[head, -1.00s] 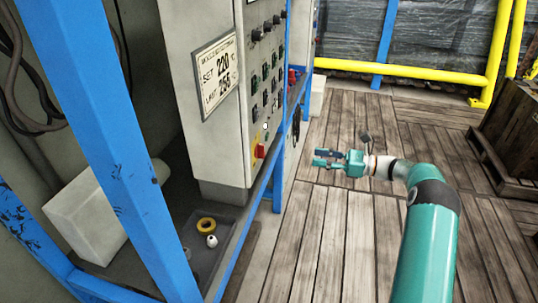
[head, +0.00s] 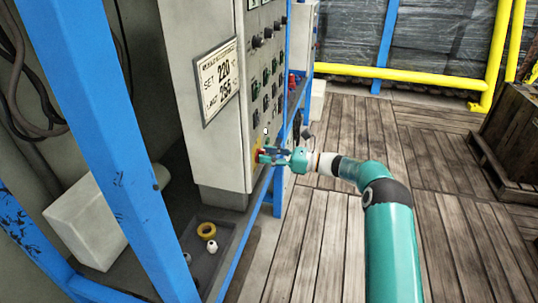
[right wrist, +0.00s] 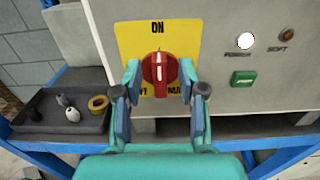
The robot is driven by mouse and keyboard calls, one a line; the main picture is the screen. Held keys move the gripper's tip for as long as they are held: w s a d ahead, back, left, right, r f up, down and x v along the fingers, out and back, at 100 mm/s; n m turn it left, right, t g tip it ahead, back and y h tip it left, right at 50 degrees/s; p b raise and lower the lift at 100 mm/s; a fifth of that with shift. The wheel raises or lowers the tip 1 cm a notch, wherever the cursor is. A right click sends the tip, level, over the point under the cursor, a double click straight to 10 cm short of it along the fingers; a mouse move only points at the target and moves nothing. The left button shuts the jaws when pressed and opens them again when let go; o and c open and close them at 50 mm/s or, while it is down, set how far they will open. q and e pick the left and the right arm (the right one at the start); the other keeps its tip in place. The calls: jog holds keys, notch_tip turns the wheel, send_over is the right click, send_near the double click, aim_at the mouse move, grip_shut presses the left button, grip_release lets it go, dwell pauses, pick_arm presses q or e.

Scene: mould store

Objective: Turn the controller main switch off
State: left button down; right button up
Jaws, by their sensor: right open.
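The controller main switch (right wrist: 159,70) is a red rotary knob on a yellow plate (right wrist: 190,32) low on the grey cabinet front. In the right wrist view its white mark stands upright, towards the word ON. My right gripper (right wrist: 159,85) is open, with one finger on each side of the knob; I cannot tell whether they touch it. In the head view the right gripper (head: 268,155) is at the cabinet's lower corner and hides most of the switch. My left gripper is not in view.
A blue frame (head: 120,150) stands in front of the cabinet (head: 215,150). A dark tray (right wrist: 60,122) with a yellow ring and small pieces lies left of the switch. A white lamp (right wrist: 245,41) and green button (right wrist: 244,78) are to its right. The plank floor (head: 330,240) is clear.

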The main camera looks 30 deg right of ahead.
jog(key=shift+w, duration=0.1)
grip_shut()
dwell(0.4)
jog(key=n+b, duration=0.5)
jog(key=b, duration=0.1)
jog(key=f+n+b, duration=0.1)
jog(key=n+b, duration=0.4)
jog(key=b, duration=0.1)
jog(key=s+a+n+b, duration=0.1)
jog(key=n+b, duration=0.4)
jog(key=b, duration=0.1)
jog(key=shift+f, duration=0.35)
jog(key=shift+a+n+b, duration=0.1)
jog(key=shift+n+b, duration=1.2)
jog(key=shift+n, duration=0.2)
